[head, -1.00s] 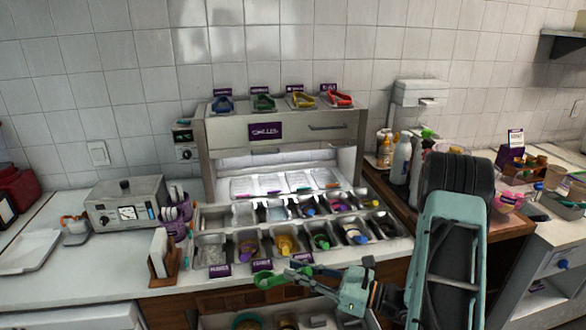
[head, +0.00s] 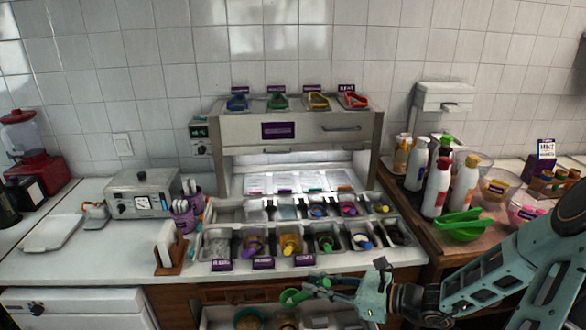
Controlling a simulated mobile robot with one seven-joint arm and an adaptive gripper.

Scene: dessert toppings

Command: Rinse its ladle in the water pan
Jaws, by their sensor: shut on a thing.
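My gripper (head: 323,286) is low in front of the topping counter and shut on a green ladle (head: 294,297). The ladle's green cup end points left, over the open drawer area and below the counter edge. The front row of metal pans stands behind and above it. The front-left pan (head: 218,243) shows pale grey contents and no ladle. The neighbouring pans have purple, yellow (head: 290,243), green (head: 325,242) and blue (head: 362,241) pieces in them. I cannot tell which pan holds water.
Small purple labels (head: 263,263) line the front of the pans. A hooded metal cabinet (head: 310,133) with coloured scoops on top rises behind. An open drawer with bowls (head: 250,318) lies below.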

